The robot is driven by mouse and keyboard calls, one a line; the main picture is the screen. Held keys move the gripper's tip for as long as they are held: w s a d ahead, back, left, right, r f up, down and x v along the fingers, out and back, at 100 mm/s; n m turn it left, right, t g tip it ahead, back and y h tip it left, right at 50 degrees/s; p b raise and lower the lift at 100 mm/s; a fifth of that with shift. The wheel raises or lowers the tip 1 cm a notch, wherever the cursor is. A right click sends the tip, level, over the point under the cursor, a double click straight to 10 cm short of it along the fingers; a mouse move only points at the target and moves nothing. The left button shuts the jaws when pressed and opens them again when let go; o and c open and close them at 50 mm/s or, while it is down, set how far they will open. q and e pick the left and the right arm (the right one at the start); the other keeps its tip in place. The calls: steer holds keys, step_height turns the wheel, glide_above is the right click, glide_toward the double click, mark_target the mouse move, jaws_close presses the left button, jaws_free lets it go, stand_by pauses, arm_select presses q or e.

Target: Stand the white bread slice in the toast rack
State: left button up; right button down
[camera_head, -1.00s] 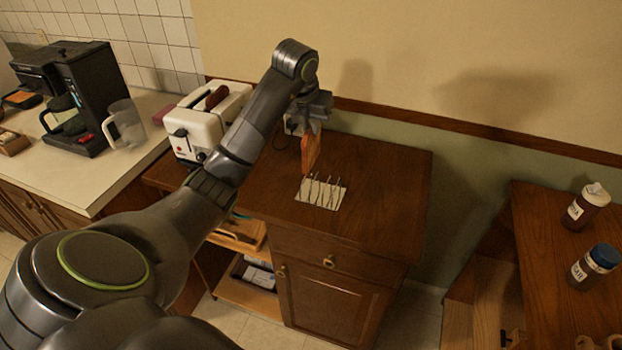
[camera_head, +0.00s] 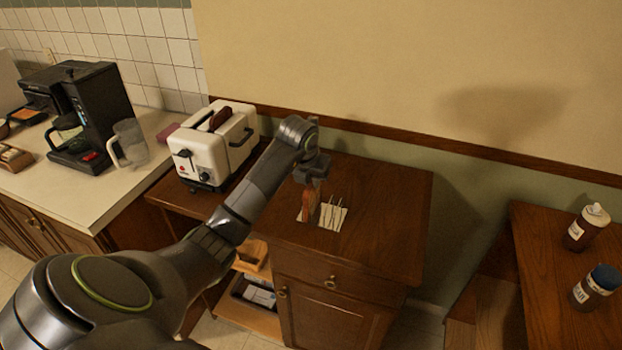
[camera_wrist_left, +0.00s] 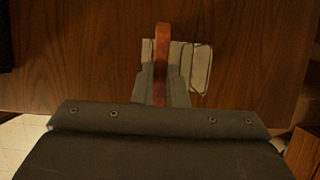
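My left gripper (camera_head: 312,180) is shut on a bread slice (camera_head: 309,202) with an orange-brown face, held upright on edge. The slice also shows in the left wrist view (camera_wrist_left: 162,50), edge-on between the fingers. It is at the left end of the toast rack (camera_head: 334,215), a pale base with thin wire dividers on the wooden cabinet top. The rack also shows in the left wrist view (camera_wrist_left: 201,70), with the slice over its left part. I cannot tell whether the slice touches the base. My right gripper is not in view.
A white toaster (camera_head: 205,150) with a brown slice in its slot stands left of the rack. A coffee maker (camera_head: 95,115) and glass jug (camera_head: 130,143) are on the left counter. The cabinet top right of the rack is clear. Two bottles stand on the right table.

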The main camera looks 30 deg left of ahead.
arm_select(q)
steer(key=o, duration=0.4)
steer(key=shift+o, duration=0.2)
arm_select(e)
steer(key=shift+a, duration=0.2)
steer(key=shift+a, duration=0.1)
